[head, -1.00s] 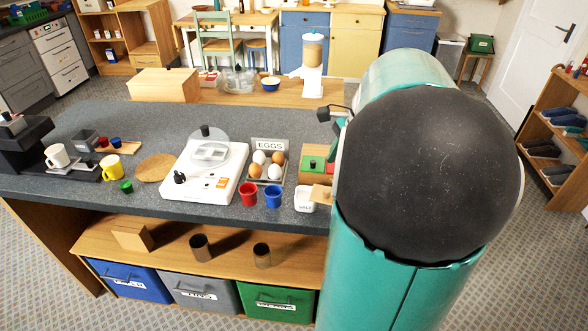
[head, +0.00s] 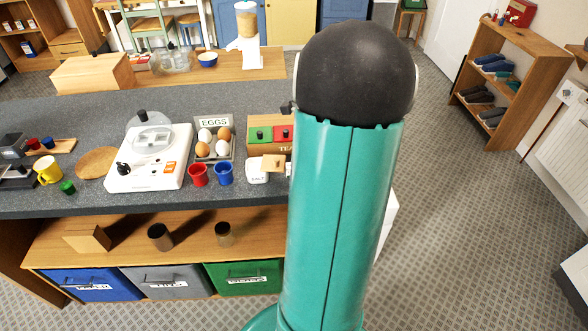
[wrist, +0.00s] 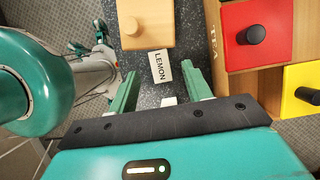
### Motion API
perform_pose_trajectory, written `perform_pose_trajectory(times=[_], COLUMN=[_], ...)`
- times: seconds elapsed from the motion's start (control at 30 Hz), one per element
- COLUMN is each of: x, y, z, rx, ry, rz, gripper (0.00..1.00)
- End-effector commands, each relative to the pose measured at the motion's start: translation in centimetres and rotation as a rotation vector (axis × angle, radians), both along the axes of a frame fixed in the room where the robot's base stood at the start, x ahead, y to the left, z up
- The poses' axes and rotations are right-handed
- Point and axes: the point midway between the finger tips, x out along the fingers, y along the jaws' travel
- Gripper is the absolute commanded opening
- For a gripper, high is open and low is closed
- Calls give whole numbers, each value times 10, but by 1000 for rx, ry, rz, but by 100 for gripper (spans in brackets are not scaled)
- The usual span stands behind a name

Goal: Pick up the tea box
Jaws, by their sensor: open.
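The tea box (head: 258,149) is a wooden box with green and red knobbed panels on top and "TEA" on its front. It stands on the grey counter in the head view, its right part hidden behind my arm. In the wrist view the tea box (wrist: 213,62) is at the upper right, with a red panel and a yellow one, each with a black knob. My gripper (wrist: 160,73) is open, its two teal fingers apart, left of the box in that view. A white card reading "LEMON" (wrist: 161,66) shows between the fingertips. My arm hides the gripper in the head view.
Red (head: 198,175) and blue (head: 223,173) cups and an egg tray (head: 214,154) are to the left. Open floor lies right of the counter.

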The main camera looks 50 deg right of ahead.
Motion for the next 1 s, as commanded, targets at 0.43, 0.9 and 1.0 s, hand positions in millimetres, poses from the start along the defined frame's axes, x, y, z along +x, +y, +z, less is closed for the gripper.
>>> perform_pose_trajectory(times=[0.43,0.9,1.0], x=[11,11,11], y=[9,10,9], z=[-39,-38,-38], rx=[0,0,0], ry=[0,0,0], rz=[0,1,1], gripper=[49,1,1])
